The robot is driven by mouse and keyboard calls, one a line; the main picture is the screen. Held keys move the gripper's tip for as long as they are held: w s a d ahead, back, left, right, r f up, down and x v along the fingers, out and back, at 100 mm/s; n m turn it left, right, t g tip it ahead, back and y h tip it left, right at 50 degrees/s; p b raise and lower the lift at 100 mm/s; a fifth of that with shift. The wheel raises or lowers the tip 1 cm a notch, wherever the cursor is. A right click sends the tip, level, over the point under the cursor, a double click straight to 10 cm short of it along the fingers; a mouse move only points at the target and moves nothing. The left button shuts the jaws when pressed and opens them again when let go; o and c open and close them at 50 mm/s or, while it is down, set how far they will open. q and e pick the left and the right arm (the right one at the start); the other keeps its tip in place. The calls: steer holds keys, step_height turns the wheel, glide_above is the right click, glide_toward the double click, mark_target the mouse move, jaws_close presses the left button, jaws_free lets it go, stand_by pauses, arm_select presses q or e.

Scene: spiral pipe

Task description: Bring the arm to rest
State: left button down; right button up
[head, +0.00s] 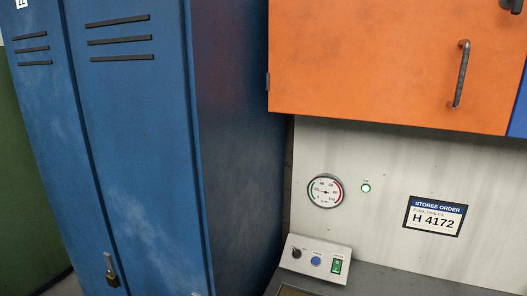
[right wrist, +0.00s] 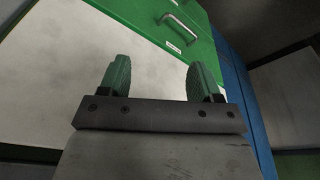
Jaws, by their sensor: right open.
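My right gripper (right wrist: 158,82) shows in the right wrist view with its two green fingers apart and nothing between them. Behind the fingers lie a pale wall panel and a green cabinet front (right wrist: 172,28) with a metal handle. The fingers appear apart from both. Neither of my arms shows in the head view, and my left gripper is in neither view.
The head view shows blue lockers (head: 135,130) with a padlock (head: 111,277), an orange cabinet (head: 375,60), a round gauge (head: 325,190), a small switch box (head: 316,259), a sign (head: 434,216) reading H 4172, and a grey worktop (head: 390,283). A blue surface (right wrist: 243,100) stands right of the gripper.

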steer(key=s+d+f, duration=0.1)
steer(key=s+f, duration=0.8)
steer(key=f, duration=0.2)
steer(key=s+d+f+g, duration=0.1)
steer(key=s+d+f, duration=0.1)
steer(key=s+f, duration=0.7)
step_height(320, 180, down, 3)
steer(key=shift+f+g+b, duration=0.2)
steer(key=shift+g+b, duration=0.1)
steer(key=shift+b, duration=0.15)
steer(key=shift+d, duration=0.1)
